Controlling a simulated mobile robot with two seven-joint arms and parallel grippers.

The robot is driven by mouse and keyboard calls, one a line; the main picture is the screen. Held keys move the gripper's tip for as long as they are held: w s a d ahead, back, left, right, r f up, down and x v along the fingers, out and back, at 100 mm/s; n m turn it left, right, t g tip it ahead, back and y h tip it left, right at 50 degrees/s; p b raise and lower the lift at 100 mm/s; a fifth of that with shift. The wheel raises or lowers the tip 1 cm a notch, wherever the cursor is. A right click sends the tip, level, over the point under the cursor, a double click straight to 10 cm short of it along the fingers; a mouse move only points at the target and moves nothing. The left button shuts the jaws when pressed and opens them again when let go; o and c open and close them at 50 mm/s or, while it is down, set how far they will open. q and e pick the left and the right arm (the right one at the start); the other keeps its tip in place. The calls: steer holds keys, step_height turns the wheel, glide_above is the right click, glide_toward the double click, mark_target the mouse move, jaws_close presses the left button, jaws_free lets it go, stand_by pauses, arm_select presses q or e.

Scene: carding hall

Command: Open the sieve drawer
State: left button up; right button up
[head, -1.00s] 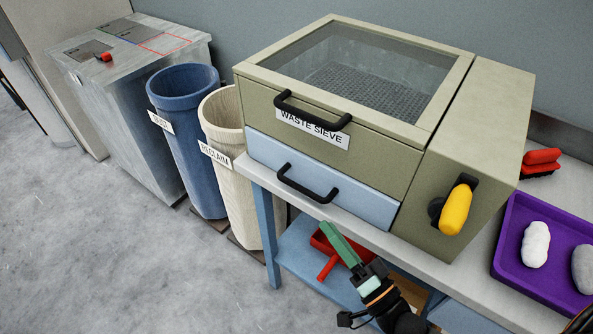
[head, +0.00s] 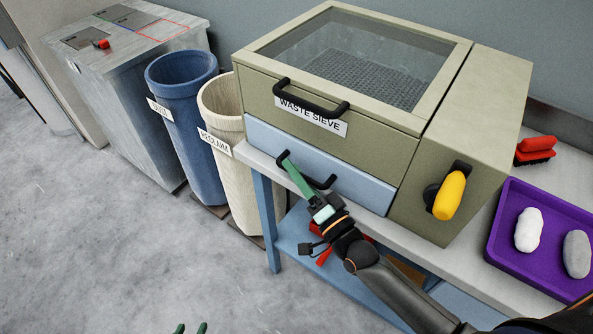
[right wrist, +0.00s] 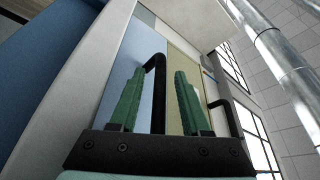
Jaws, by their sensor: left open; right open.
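The waste sieve is a khaki box with a glass lid on a bench. Its lower front is a pale blue drawer (head: 355,184), flush with the body and closed. A black bar handle (head: 325,184) sits on the drawer. My right gripper (head: 287,160) is open at the left part of this handle. In the right wrist view the black handle (right wrist: 157,85) stands between the two green fingers of my right gripper (right wrist: 160,75); contact cannot be told. Only the green fingertips of my left gripper (head: 190,328) show at the bottom edge, apart and empty.
A second black handle (head: 310,98) is on the khaki panel above. A yellow-handled switch (head: 449,195) is at right, near a purple tray (head: 501,250) and red brush (head: 536,147). Blue (head: 188,130) and cream bins (head: 222,130) stand left. The floor in front is clear.

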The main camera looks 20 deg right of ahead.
jaws_close()
stand_by(0.3)
stand_by(1.1)
